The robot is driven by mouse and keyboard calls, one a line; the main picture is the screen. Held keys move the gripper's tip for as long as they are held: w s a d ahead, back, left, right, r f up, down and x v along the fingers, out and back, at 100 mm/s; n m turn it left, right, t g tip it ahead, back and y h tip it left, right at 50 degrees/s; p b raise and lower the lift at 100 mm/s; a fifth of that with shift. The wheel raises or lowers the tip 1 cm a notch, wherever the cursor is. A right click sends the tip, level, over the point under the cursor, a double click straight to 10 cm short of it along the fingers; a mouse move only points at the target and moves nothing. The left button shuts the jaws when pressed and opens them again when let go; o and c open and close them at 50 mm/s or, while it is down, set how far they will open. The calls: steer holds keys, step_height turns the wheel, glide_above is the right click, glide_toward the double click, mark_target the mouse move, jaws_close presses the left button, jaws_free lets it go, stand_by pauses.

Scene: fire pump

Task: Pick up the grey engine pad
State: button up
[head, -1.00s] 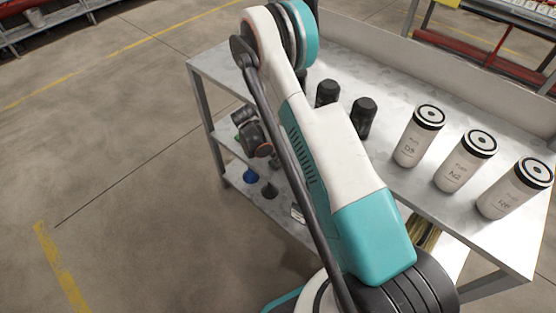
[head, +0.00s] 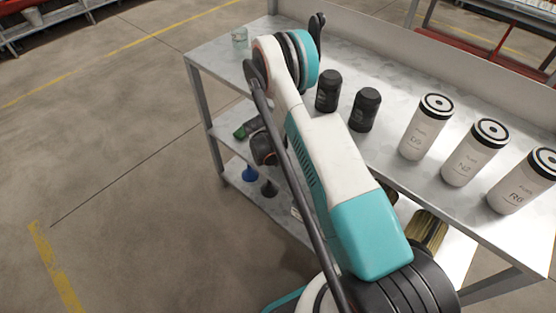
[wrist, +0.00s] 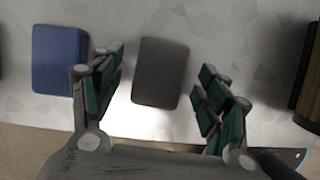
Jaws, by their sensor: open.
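The grey engine pad (wrist: 161,74) lies flat on a pale surface in the wrist view, a dark grey rounded block. My gripper (wrist: 163,78) is open, with one teal-padded finger on each side of the pad and visible gaps between. Whether the fingertips are down at the pad's height I cannot tell. A blue pad (wrist: 60,60) lies just left of the left finger, very close to it. In the head view my arm hides the gripper and the grey pad.
The floor at left is clear.

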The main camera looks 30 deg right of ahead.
steer(key=c, duration=1.1)
steer(key=shift+o, duration=0.2)
steer(key=shift+r, duration=0.1)
steer(key=shift+r+p, duration=0.3)
steer(key=shift+r, duration=0.1)
steer(key=r+p, duration=0.2)
steer(key=r, duration=0.1)
steer(key=shift+a+r, duration=0.1)
steer(key=shift+a, duration=0.1)
steer(key=s+a, duration=0.2)
steer(key=a, duration=0.6)
steer(key=s+a+b, duration=0.1)
steer(key=s+a, duration=0.2)
steer(key=a, duration=0.5)
steer(key=shift+s+a+f, duration=0.3)
steer(key=shift+s+a, duration=0.05)
steer(key=shift+a, duration=0.05)
